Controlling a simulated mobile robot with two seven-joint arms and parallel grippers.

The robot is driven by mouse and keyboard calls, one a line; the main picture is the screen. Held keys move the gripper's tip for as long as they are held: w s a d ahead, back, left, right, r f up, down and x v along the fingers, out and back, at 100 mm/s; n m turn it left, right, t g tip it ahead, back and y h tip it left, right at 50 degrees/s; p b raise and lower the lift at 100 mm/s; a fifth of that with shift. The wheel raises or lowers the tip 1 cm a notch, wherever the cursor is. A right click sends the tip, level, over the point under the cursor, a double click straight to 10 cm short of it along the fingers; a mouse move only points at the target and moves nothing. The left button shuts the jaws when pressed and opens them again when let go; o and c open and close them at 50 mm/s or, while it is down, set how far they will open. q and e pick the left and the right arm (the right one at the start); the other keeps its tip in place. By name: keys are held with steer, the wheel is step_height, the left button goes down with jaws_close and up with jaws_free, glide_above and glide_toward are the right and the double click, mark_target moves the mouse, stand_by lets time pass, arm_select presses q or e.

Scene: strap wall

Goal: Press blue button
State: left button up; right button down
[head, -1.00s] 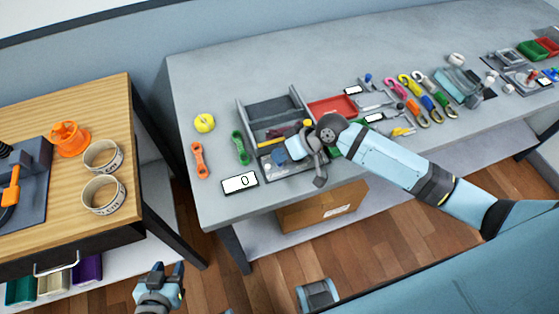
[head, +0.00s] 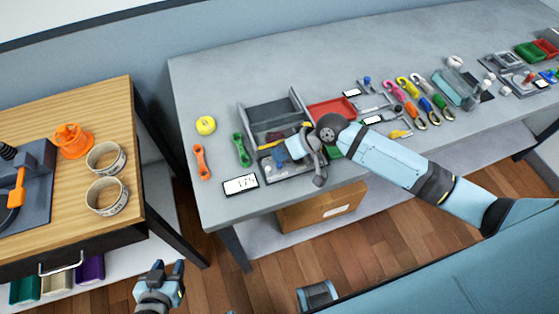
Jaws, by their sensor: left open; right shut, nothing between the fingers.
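My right gripper (head: 286,154) is over the front of the grey open-topped tray unit (head: 270,108), with its arm reaching in from the right. Its fingers are shut and low over the panel at the front. A small blue patch shows at the fingertips; I cannot tell whether it is the blue button or part of my gripper, or whether they touch. The white display (head: 241,184) just left of the panel shows a number beginning with 17. My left gripper (head: 167,268) is open and empty, low in front of the tables.
Left of the unit lie a green strap (head: 241,149), an orange strap (head: 201,162) and a yellow roll (head: 206,125). A red tray (head: 331,108) and several coloured carabiners stand to the right. A wooden table (head: 75,120) is at left. The grey tabletop's back is clear.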

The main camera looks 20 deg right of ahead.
step_height(320, 180, up, 5)
steer(key=p, duration=0.5)
stand_by(0.8)
steer(key=shift+f, duration=0.15)
steer(key=s+f+t, duration=0.1)
steer(key=s, duration=0.1)
steer(key=s+a+f+t, duration=0.1)
steer(key=s+f, duration=0.1)
steer(key=s+f+m+t, duration=0.1)
steer(key=shift+s+a+f+t+h, duration=0.25)
steer(key=shift+s+f+t+h, duration=0.05)
steer(key=shift+s+h, duration=0.1)
steer(key=s+d+f+t+h, duration=0.2)
steer(key=s+d, duration=0.1)
steer(key=s, duration=0.3)
steer(key=s+d+f+t+h, duration=0.1)
steer(key=s+d+t+h, duration=0.1)
steer(key=s, duration=0.4)
steer(key=shift+d+f+m+h, duration=0.3)
steer(key=shift+d+f, duration=0.1)
steer(key=shift+d, duration=0.3)
